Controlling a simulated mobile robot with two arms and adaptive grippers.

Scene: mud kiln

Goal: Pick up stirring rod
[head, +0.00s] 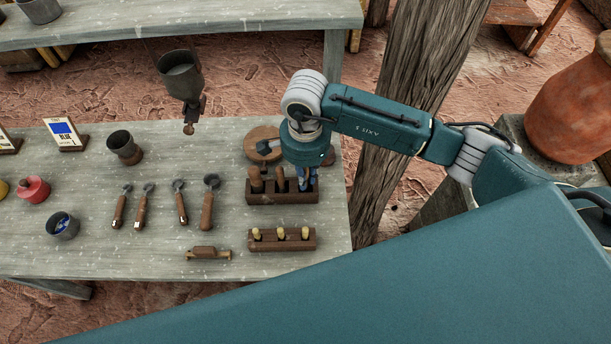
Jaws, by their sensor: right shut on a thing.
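A dark wooden holder (282,198) stands near the right end of the grey table, with wooden-handled rods upright in it. One brown rod (256,180) shows at its left end and another (281,180) near its middle. My right gripper (305,184) points down over the holder's right part, its blue fingers shut on a stirring rod there. The held rod is mostly hidden by the fingers and wrist, and its lower end seems to be still at the holder. My left gripper is not in view.
A second holder (282,243) with pale pegs stands in front. Several wooden-handled tools, such as one ladle (208,203), lie to the left. A round wooden piece (262,140) is behind, and a thick post (395,110) rises close to my right arm.

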